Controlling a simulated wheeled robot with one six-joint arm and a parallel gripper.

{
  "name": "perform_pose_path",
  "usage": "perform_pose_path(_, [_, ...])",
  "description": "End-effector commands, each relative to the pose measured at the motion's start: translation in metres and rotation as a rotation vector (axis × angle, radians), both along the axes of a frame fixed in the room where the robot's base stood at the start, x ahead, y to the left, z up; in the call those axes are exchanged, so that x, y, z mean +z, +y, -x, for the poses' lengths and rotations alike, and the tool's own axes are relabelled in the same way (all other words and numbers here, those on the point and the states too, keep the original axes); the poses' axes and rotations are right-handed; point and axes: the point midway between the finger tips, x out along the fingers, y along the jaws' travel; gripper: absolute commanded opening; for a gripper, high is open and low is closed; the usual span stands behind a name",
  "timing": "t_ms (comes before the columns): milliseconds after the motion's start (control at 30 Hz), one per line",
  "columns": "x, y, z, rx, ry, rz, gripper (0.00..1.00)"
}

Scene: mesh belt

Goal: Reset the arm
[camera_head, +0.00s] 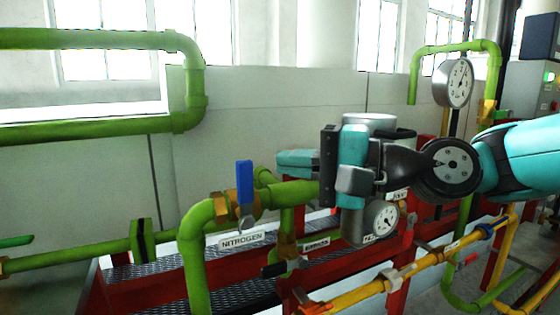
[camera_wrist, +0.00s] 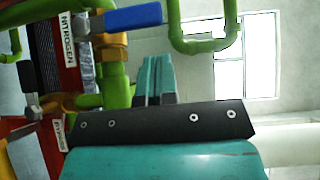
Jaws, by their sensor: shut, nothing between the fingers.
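My gripper (camera_head: 284,162) shows in the middle of the head view at the end of my teal and black arm (camera_head: 520,155). It points left, level with the top of the green pipework and just right of a blue valve handle (camera_head: 245,182). Its teal fingers are together with nothing between them. In the wrist view the fingers (camera_wrist: 155,80) stand side by side, closed, with the blue handle (camera_wrist: 133,19) beyond them at upper left. I cannot tell whether the gripper touches the pipe behind it.
Green pipes (camera_head: 100,248) run left of my gripper, with a label reading NITROGEN (camera_head: 242,240) below the handle. A yellow pipe (camera_head: 360,292) and red frame (camera_head: 395,295) lie below my arm. A round gauge (camera_head: 459,83) stands at upper right. A pale wall (camera_head: 270,120) is behind.

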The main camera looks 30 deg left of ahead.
Motion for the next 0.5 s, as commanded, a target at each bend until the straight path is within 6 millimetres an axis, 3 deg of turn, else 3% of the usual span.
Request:
perform_pose_path(33, [0.001,-0.009,-0.008,-0.006,0.003,0.001,0.0])
perform_pose_path(200, [0.0,-0.049,-0.012,-0.002,0.001,-0.001,0.0])
perform_pose_path(500, [0.001,-0.092,-0.017,0.007,0.0,-0.001,0.0])
